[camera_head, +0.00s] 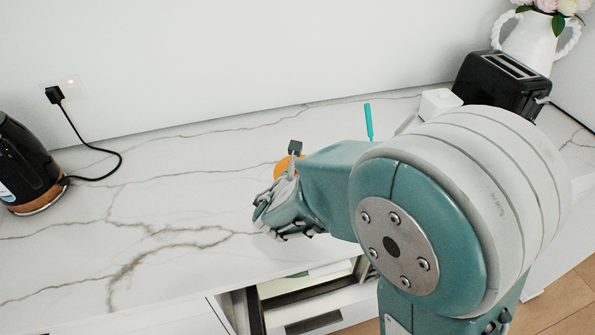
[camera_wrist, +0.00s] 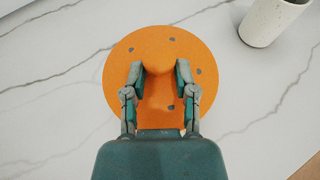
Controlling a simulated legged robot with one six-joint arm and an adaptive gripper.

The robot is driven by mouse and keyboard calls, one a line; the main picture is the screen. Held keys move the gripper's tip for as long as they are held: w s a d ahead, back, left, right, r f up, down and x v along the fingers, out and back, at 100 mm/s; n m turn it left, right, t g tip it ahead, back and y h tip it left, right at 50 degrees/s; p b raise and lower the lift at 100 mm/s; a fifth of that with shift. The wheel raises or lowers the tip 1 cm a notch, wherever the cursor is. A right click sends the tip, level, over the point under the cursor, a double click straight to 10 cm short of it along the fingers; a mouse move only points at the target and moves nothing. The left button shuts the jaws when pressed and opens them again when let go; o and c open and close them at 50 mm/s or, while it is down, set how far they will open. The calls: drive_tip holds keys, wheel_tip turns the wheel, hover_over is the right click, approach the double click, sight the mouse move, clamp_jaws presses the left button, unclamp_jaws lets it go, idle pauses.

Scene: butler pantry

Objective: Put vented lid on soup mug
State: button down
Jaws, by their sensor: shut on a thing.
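The vented lid (camera_wrist: 200,50) is an orange disc with small dark holes and a raised central knob. My gripper (camera_wrist: 158,72) is shut on that knob, one finger on each side. In the head view, only part of the orange lid (camera_head: 282,168) shows beside my gripper. I cannot tell whether the lid touches the counter or is just above it. A pale speckled cup (camera_wrist: 270,24), apparently the soup mug, stands at the top right of the wrist view, apart from the lid and cut by the frame edge. I cannot make it out in the head view, where my arm covers much.
The marble counter (camera_head: 150,225) is clear on the left, with a black kettle (camera_head: 25,165) at its far left. A teal upright object (camera_head: 368,122), a white block (camera_head: 438,103), a black toaster (camera_head: 500,85) and a white vase (camera_head: 533,42) stand behind my arm. An open drawer (camera_head: 315,290) is below.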

drive_tip(key=shift+c, duration=1.6)
unclamp_jaws()
drive_tip(key=shift+s+d+f, duration=0.15)
drive_tip(key=shift+f, duration=0.2)
drive_tip(key=shift+s, duration=0.1)
drive_tip(key=shift+s+a+r, duration=0.2)
drive_tip(key=shift+s+a, duration=0.05)
drive_tip(key=shift+s, duration=0.1)
drive_tip(key=v, duration=1.1)
drive_tip(key=shift+w+r, duration=0.15)
drive_tip(key=shift+r, duration=0.15)
